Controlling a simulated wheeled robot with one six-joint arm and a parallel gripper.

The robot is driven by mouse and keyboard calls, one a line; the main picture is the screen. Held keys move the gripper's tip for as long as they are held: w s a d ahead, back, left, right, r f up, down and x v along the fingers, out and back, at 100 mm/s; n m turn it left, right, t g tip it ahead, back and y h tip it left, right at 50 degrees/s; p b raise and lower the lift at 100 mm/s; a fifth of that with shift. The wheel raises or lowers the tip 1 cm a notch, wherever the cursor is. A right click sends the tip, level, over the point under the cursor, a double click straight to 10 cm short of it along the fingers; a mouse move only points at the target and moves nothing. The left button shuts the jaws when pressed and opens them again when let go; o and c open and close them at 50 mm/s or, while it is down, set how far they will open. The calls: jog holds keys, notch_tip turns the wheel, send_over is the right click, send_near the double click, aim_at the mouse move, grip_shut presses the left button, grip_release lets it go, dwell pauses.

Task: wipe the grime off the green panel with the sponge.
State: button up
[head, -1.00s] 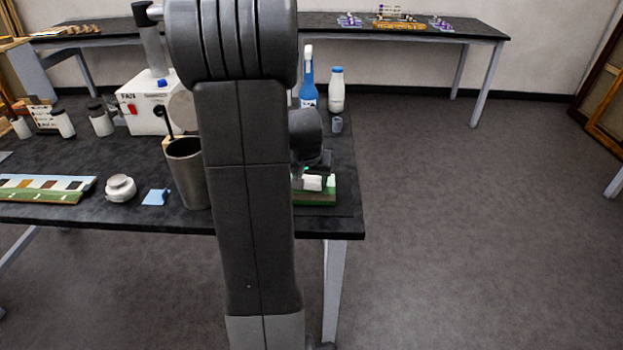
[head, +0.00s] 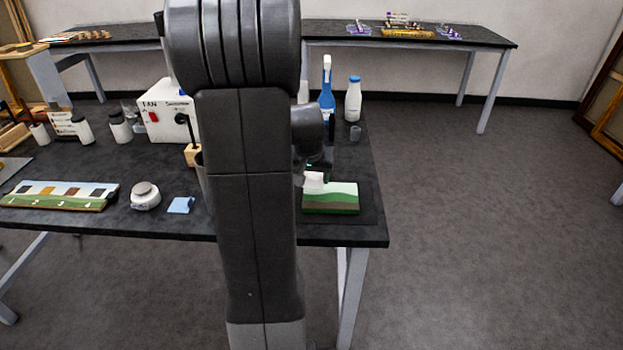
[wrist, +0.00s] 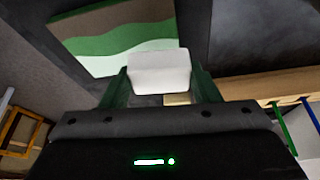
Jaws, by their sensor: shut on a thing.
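The green panel (head: 335,204) lies on a dark mat near the right front corner of the table. It has a pale band, a green band and a brown band, and shows also in the wrist view (wrist: 95,45). My gripper (wrist: 160,88) is shut on a white sponge (wrist: 160,70), which also shows in the head view (head: 313,181). The sponge is at the panel's edge on the pale side; I cannot tell whether it touches.
A white fan box (head: 168,122) stands to the left. A blue cloth (head: 181,205), a round white pot (head: 145,196) and a long painted strip (head: 62,196) lie at front left.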

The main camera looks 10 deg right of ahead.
jog(key=shift+r+p, duration=1.35)
jog(key=shift+r, duration=0.9)
